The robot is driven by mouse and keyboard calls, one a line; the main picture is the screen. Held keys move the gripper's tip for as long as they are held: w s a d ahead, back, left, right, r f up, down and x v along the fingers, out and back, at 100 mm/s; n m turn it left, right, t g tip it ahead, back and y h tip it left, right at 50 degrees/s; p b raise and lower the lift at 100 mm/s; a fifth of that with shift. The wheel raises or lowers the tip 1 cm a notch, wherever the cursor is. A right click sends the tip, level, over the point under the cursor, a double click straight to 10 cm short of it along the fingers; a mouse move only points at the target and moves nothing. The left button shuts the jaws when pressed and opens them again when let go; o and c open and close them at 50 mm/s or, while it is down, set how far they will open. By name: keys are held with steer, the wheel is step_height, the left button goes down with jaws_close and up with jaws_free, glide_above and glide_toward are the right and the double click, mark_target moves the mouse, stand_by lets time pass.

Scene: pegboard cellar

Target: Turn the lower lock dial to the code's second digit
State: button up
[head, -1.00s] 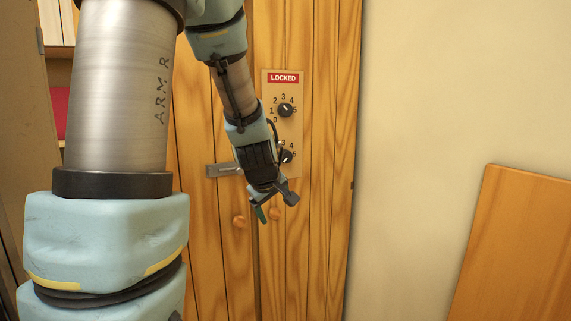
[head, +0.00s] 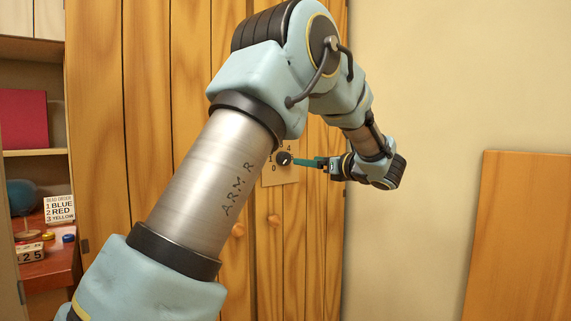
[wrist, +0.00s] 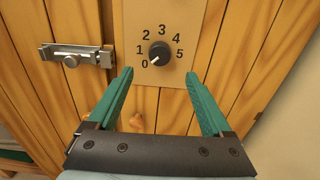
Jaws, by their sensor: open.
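The lower lock dial (head: 284,158) is a black knob on a pale plate (head: 283,178) on the wooden door. In the wrist view the dial (wrist: 160,54) has digits 0 to 5 around it, and its white mark points down-left at 0. My gripper (head: 302,162) is to the right of the dial in the head view. In the wrist view my gripper (wrist: 161,76) is open, its two teal fingers below and either side of the dial, with nothing between them. My arm hides the upper part of the plate.
A metal latch (wrist: 76,55) sits left of the plate. At left, a sign (head: 60,209) reads "READ ORDER 1 BLUE 2 RED 3 YELLOW". A number card (head: 30,254) below it shows 2 and 5. A wooden board (head: 520,235) leans at right.

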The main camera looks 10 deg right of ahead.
mark_target(290, 158)
steer(key=p+x, duration=0.2)
steer(key=x, duration=0.8)
steer(key=shift+p, duration=0.4)
steer(key=shift+c, duration=0.2)
jaws_close()
